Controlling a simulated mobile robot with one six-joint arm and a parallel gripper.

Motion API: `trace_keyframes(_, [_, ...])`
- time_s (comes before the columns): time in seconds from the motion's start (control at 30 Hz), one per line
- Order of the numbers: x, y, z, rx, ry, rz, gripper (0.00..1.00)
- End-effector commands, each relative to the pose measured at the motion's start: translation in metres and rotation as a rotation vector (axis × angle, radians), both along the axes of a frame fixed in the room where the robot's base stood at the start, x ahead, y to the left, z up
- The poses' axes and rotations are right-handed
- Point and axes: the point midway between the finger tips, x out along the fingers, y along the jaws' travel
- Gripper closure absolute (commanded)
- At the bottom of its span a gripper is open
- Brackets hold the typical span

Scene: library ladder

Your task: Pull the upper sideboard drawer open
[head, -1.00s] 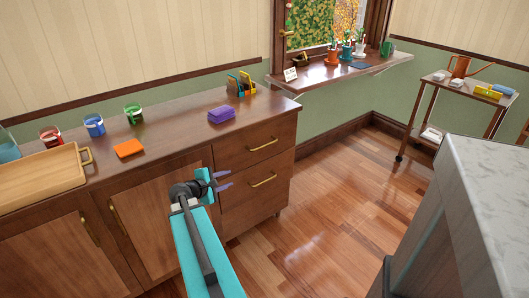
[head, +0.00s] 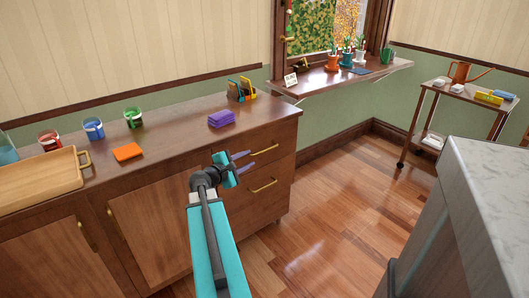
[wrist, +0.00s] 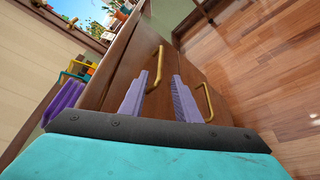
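The wooden sideboard (head: 165,120) stands along the wall. Its upper drawer (head: 284,137) is shut, with a brass bar handle (head: 264,150). The lower drawer (head: 240,211) is also shut, with a similar handle (head: 264,186). My gripper (head: 249,160) is open and empty in front of the drawers, its purple fingers pointing right, close to the upper handle in the picture. In the wrist view the fingers (wrist: 160,77) are spread apart; the upper handle (wrist: 157,65) shows just beyond the tips, and the lower handle (wrist: 208,102) lies to the right.
A purple stack (head: 221,118), an orange block (head: 127,152), jars and a wooden tray (head: 40,181) sit on the sideboard top. A grey-topped counter (head: 490,170) stands at the right. The wooden floor (head: 335,210) between is clear. A trolley (head: 440,95) stands at the back right.

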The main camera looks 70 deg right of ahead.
Motion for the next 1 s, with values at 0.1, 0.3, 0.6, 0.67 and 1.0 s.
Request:
trace_keyframes(0.1, [-0.003, -0.011, -0.003, 0.001, 0.0, -0.003, 0.71])
trace_keyframes(0.3, [-0.008, -0.034, -0.008, 0.0, 0.0, -0.004, 0.71])
trace_keyframes(0.6, [-0.017, -0.069, -0.016, 0.0, 0.0, -0.004, 0.71])
trace_keyframes(0.67, [-0.018, -0.076, -0.017, 0.001, -0.001, -0.003, 0.71])
trace_keyframes(1.0, [-0.028, -0.112, -0.025, 0.0, 0.0, -0.004, 0.71])
